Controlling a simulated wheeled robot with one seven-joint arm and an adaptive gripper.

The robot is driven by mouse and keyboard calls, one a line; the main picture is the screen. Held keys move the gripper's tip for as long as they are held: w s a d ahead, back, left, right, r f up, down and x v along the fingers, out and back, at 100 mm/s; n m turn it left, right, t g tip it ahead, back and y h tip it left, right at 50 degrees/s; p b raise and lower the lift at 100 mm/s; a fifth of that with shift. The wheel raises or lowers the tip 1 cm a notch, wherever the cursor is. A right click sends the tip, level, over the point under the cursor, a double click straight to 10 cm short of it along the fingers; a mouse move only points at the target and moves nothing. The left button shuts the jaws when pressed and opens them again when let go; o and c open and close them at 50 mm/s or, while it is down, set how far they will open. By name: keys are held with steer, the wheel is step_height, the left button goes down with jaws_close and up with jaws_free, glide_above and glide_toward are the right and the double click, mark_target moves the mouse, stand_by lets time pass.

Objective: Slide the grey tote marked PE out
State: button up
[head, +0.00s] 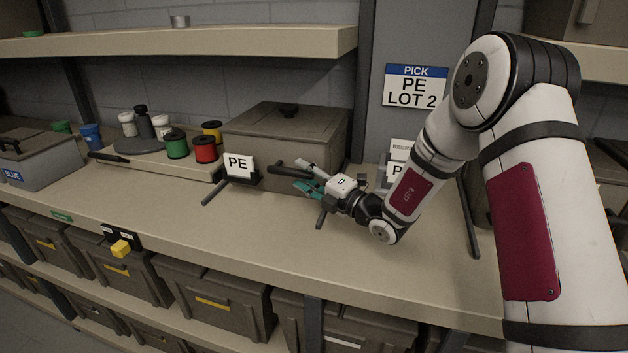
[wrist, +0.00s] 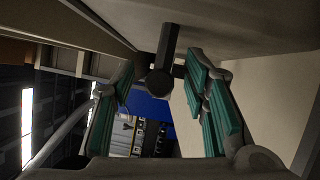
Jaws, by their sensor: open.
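The grey lidded tote (head: 287,145) stands on the shelf in the head view, with a white card marked PE (head: 239,165) in a black holder at its front left. A dark bar handle (head: 289,173) sticks out from the tote's front. My gripper (head: 308,180) is open at this handle. In the wrist view the dark handle (wrist: 168,55), with its round end, lies between the teal-padded fingers of my gripper (wrist: 161,77), with gaps showing on both sides. The tote's far side is hidden.
A tray (head: 150,168) with spools and bottles stands left of the tote, and a grey bin marked BLUE (head: 38,160) is farther left. A PICK PE LOT 2 sign (head: 415,86) hangs on the post. The worktop (head: 250,225) in front is mostly clear.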

jaws_close()
stand_by(0.3)
steer(key=s+a+p, duration=0.2)
steer(key=s+p, duration=0.1)
steer(key=s, duration=0.2)
steer(key=shift+s+p, duration=0.3)
steer(key=shift+p, duration=0.1)
steer(key=shift+a, duration=0.15)
steer(key=s+a+p, duration=0.2)
steer(key=s+p, duration=0.1)
steer(key=s, duration=0.2)
steer(key=shift+s+p, duration=0.35)
steer(key=shift+p, duration=0.05)
